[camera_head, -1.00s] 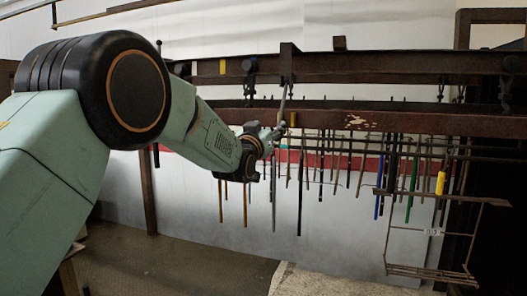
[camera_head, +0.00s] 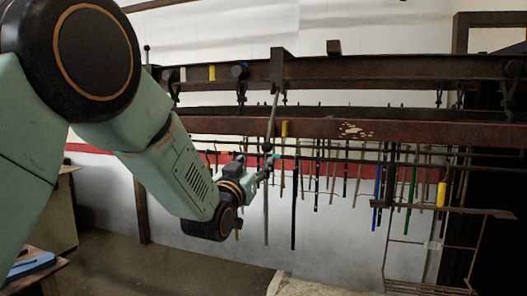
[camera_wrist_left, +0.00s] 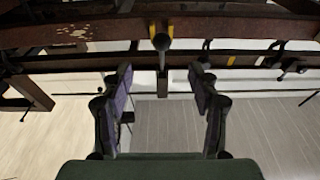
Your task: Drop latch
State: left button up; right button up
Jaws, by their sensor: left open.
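A dark brown rack rail (camera_head: 330,127) runs across the head view, below a second, higher beam (camera_head: 380,71). A slim grey bar (camera_head: 272,112) slants down across the lower rail from a short upright post on the higher beam; it may be the latch, but I cannot tell for sure. A small yellow-ended piece (camera_head: 284,129) sits beside it. My right gripper is not visible.
Several thin rods hang below the rail, including a blue one (camera_head: 377,186) and a green one (camera_head: 410,185). A wire frame (camera_head: 404,242) hangs at the right. A wooden stand (camera_head: 50,215) is at the left. Floor space (camera_head: 180,262) below is open.

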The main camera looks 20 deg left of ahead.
aim_at(266, 149)
pick_arm(q)
jog(key=p+x, duration=0.2)
jog(key=x, duration=0.8)
jog(key=shift+w, duration=0.15)
jog(key=shift+w+a, duration=0.2)
jog(key=shift+w, duration=0.8)
jog(key=shift+s+d+r, duration=0.15)
jog(key=shift+c, duration=0.8)
jog(key=c, duration=0.9)
jog(key=shift+o, duration=0.2)
